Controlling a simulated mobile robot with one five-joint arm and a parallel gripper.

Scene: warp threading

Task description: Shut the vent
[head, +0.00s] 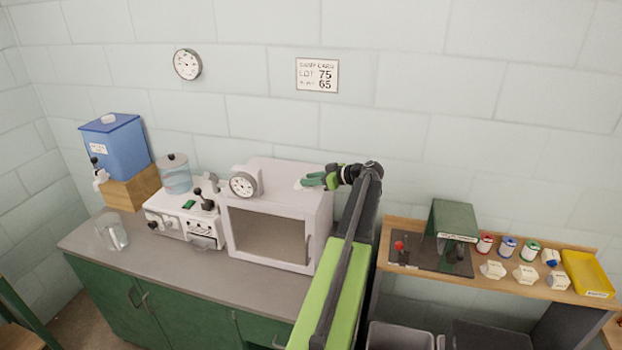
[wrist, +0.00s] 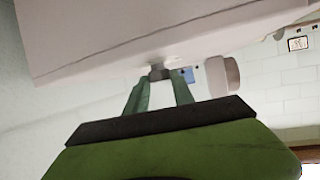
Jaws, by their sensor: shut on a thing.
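The pale pinkish-white cabinet (head: 285,172) with a windowed front stands on the grey counter. My gripper (head: 307,183) reaches over its top from the right, with its green fingers just at the top surface. In the wrist view my gripper (wrist: 160,78) has its two fingers closed around a small grey vent knob (wrist: 157,66) on the cabinet's pale surface (wrist: 110,38). The fingers hide part of the knob. I cannot tell how far the vent itself is turned.
A round dial gauge (head: 243,184) stands on the cabinet's top left. A white control box (head: 180,226) with levers and a clear pot (head: 174,175) are further left. A glass jar (head: 112,236) stands near the counter's left end. A wooden shelf (head: 420,228) holds several items at the right.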

